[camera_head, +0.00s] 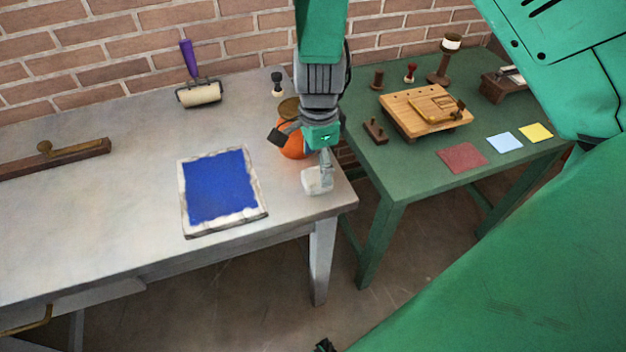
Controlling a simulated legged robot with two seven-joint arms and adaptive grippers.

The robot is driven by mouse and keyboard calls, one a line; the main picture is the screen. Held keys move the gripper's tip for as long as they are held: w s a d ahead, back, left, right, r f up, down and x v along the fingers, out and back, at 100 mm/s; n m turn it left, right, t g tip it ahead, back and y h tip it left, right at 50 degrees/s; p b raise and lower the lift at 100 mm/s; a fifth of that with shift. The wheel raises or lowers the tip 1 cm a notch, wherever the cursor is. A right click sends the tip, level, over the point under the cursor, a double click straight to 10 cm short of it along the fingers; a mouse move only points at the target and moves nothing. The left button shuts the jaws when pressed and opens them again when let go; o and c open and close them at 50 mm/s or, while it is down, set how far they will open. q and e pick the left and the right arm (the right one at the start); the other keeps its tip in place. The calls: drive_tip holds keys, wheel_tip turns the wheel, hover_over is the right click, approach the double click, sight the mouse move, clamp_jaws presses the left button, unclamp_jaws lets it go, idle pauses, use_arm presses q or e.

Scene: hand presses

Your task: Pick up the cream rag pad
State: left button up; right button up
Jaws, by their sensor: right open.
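The cream rag pad (315,182) is a small pale block near the front right corner of the grey table. My right gripper (301,160) is over that corner and open. One finger reaches down at the pad's upper right side and overlaps it in the view; I cannot tell whether they touch. The other finger, dark, is spread up and to the left, in front of an orange container (293,147). The pad is not visibly lifted. My left gripper is not identifiable in view.
On the grey table (120,215) are a blue inked slab (222,187), a purple-handled roller (200,92) and a dark stamp (277,84). A gap separates it from the green table (390,178), which holds a wooden press (415,97) and coloured cards (505,142).

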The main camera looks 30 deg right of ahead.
sight(318, 173)
drive_tip(key=f, duration=0.4)
drive_tip(key=shift+w+d+f, duration=0.1)
drive_tip(key=shift+d+f, duration=0.1)
drive_tip(key=shift+f, duration=0.5)
use_arm(q)
drive_tip(key=shift+s+d, duration=0.1)
drive_tip(key=shift+d, duration=0.2)
use_arm(e)
drive_tip(key=shift+a+r, duration=0.15)
use_arm(q)
drive_tip(key=shift+a, duration=0.15)
use_arm(e)
drive_tip(key=shift+a, duration=0.1)
drive_tip(key=c, duration=1.2)
